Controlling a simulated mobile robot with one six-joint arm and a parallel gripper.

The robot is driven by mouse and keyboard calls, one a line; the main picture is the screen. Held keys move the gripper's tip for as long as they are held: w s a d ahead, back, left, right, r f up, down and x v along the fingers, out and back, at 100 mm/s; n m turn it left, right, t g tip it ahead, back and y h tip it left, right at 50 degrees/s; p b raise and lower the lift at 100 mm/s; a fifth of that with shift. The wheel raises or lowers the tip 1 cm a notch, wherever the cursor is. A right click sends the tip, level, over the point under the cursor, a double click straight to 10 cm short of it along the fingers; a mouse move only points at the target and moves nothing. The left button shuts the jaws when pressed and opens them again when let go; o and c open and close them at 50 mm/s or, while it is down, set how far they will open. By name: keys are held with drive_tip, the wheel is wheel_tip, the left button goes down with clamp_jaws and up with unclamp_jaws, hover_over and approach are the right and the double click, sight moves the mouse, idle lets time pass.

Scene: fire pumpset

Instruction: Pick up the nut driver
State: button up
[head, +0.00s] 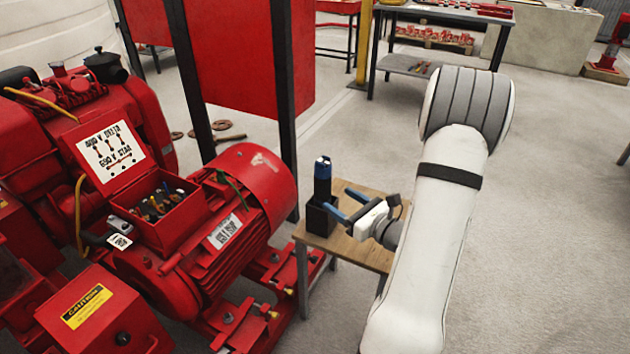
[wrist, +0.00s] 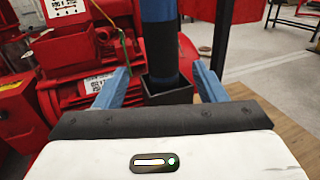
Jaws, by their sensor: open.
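The nut driver (head: 322,180) stands upright in a small black holder (head: 319,218) on a wooden-topped stand. It is black with blue parts. In the wrist view the nut driver (wrist: 159,50) shows a blue upper part and a dark shaft, and its lower end is hidden inside the holder (wrist: 168,93). My gripper (head: 345,205) is open beside it, at the right of the holder in the head view. In the wrist view the two blue fingers of my gripper (wrist: 160,84) lie to the left and right of the nut driver, with gaps on both sides.
A red motor (head: 215,225) with an open terminal box (head: 160,205) stands close on the left. A red panel on dark posts (head: 250,55) rises behind the wooden stand (head: 360,250). A workbench (head: 440,12) is at the back. Floor on the right is clear.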

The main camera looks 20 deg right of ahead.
sight(329, 190)
drive_tip(key=shift+w, duration=0.45)
drive_tip(key=x, duration=0.2)
drive_tip(key=b+x, duration=0.1)
drive_tip(key=x, duration=0.1)
drive_tip(key=b+x, duration=0.1)
drive_tip(key=x, duration=0.1)
drive_tip(key=shift+w+a+r, duration=0.15)
drive_tip(key=shift+w+r, duration=0.15)
drive_tip(key=shift+w, duration=0.05)
drive_tip(key=shift+c, duration=0.3)
drive_tip(key=c, duration=1.1)
